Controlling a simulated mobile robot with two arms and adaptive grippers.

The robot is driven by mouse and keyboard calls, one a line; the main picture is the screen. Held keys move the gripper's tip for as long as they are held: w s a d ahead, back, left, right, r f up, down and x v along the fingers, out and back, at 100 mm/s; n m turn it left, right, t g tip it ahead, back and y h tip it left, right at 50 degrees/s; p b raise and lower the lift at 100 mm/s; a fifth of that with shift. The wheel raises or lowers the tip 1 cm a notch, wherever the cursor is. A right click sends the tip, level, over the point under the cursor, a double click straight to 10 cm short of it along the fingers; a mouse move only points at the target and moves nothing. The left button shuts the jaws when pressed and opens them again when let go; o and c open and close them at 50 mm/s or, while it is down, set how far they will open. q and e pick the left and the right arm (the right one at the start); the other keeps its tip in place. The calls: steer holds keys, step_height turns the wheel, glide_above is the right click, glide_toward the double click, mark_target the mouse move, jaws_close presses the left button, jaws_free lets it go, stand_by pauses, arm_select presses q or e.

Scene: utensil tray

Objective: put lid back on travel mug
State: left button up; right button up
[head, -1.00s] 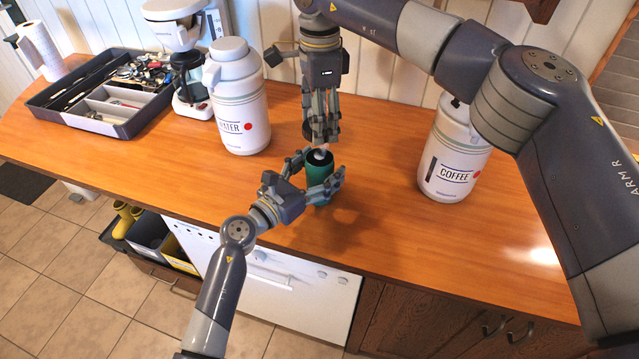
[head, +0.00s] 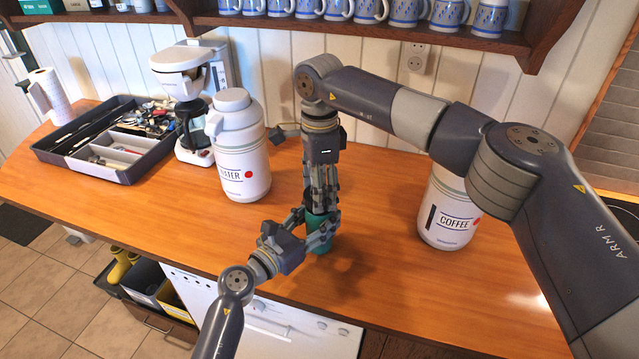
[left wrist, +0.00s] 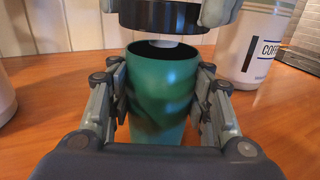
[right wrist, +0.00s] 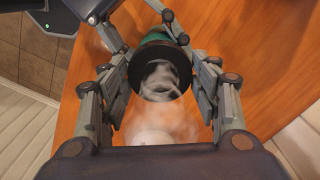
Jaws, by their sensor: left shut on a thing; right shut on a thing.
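The green travel mug (head: 322,241) stands upright on the wooden counter. My left gripper (head: 318,238) is shut around its sides; the left wrist view shows the mug (left wrist: 163,95) between both fingers. My right gripper (head: 320,210) comes from above and is shut on the black lid (left wrist: 170,14). The lid is above the mug's open rim with a small gap, and a pale part shows under it. In the left wrist view the lid sits slightly right of the mug's centre. The right wrist view shows the lid (right wrist: 150,60) as a dark ring between the fingers.
A utensil tray (head: 130,172) and a coffee machine (head: 190,120) are at the back left. A shelf of mugs (head: 405,12) hangs above. The counter's front edge is near.

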stand_by(0.3)
steer(key=shift+f, duration=0.9)
steer(key=shift+d+f, duration=0.1)
steer(key=shift+f, duration=0.75)
steer(key=m, duration=0.3)
steer(key=shift+c, duration=0.2)
steer(key=shift+o, duration=0.2)
steer(key=m, duration=0.4)
steer(key=shift+m, duration=0.4)
steer(key=shift+r, duration=0.15)
steer(key=o, duration=0.9)
